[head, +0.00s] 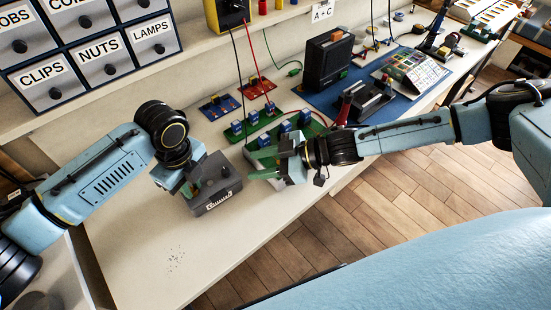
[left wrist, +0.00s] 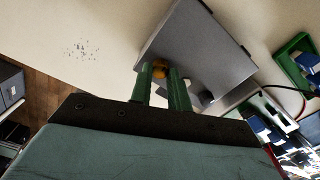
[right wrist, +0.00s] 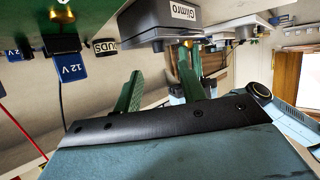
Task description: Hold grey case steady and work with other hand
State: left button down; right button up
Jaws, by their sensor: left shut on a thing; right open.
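The grey case (head: 222,186) stands on the bench in the middle of the head view, with knobs on top and a pale label on its front. It also shows in the left wrist view (left wrist: 205,50) and, with its label, in the right wrist view (right wrist: 160,16). My left gripper (head: 188,188) is shut on a small orange knob (left wrist: 159,70) at the case; its green fingers hide part of the knob. My right gripper (head: 262,164) is open and empty, just right of the case. Its green fingers (right wrist: 157,78) are apart in the right wrist view.
Green boards with blue parts (head: 252,124) lie behind the grippers. Red and black leads run to a yellow meter (head: 229,14). A blue mat (head: 325,103) with a black device (head: 328,62) is further right. Labelled drawers (head: 45,85) stand back left.

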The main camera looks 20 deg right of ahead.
jog(key=shift+v, duration=2.2)
jog(key=m+t, duration=0.1)
send_near(227, 171)
jog(key=s+a+r, duration=0.2)
jog(key=s+a, duration=0.1)
jog(key=w+a+f+m+t+h, duration=0.1)
jog(key=w, duration=0.1)
jog(key=w+a+f+m+t+h, duration=0.1)
jog(key=w+f, duration=0.1)
jog(key=w+a+f+m+t+h, duration=0.1)
jog(key=w+a, duration=0.1)
jog(key=shift+w+a+f, duration=0.1)
jog(key=shift+w+f, duration=0.2)
jog(key=shift+f, duration=0.1)
grip_shut()
